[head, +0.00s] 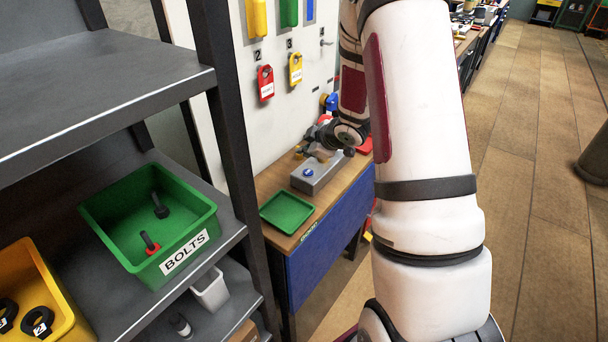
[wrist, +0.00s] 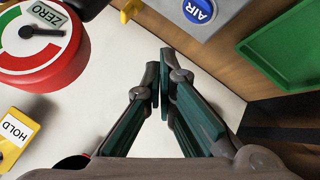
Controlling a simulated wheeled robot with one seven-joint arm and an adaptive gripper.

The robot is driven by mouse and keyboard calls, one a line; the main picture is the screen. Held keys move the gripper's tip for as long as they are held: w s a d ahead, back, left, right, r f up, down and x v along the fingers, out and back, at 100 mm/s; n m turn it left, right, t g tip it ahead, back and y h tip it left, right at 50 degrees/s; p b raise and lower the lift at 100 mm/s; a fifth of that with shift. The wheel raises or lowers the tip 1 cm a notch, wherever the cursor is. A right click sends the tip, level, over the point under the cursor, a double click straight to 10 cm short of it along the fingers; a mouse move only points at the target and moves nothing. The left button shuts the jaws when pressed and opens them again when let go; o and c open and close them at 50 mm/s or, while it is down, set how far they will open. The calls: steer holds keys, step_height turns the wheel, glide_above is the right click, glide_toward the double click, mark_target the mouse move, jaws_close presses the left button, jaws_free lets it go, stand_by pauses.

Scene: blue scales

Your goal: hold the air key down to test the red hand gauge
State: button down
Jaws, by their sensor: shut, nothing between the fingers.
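The red gauge (wrist: 62,76) is at the upper left of the wrist view, with a pale, green and red face, a dark needle and a ZERO label. I cannot make it out surely in the head view. The round blue AIR key (wrist: 199,10) sits on a grey box (wrist: 222,22); in the head view the key (head: 308,173) shows on top of the box. My gripper (wrist: 160,70) is shut and empty. Its tips lie below and left of the key in the wrist picture, apart from it. In the head view my gripper (head: 319,152) is over the box's far part, partly hidden.
A green tray (head: 287,212) lies on the bench before the box. A yellow HOLD tag (wrist: 15,138) and a yellow knob (wrist: 130,9) are near. A white panel (head: 286,120) rises behind the bench. A shelf with a green BOLTS bin (head: 186,262) stands left.

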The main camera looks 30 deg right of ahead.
mark_target(306, 173)
steer(key=shift+f+b, duration=1.2)
steer(key=shift+f, duration=0.9)
steer(key=shift+f, duration=0.4)
steer(key=shift+f+b, duration=0.35)
steer(key=shift+f, duration=0.05)
stand_by(1.2)
stand_by(1.3)
steer(key=shift+r+p, duration=0.75)
steer(key=shift+r, duration=0.1)
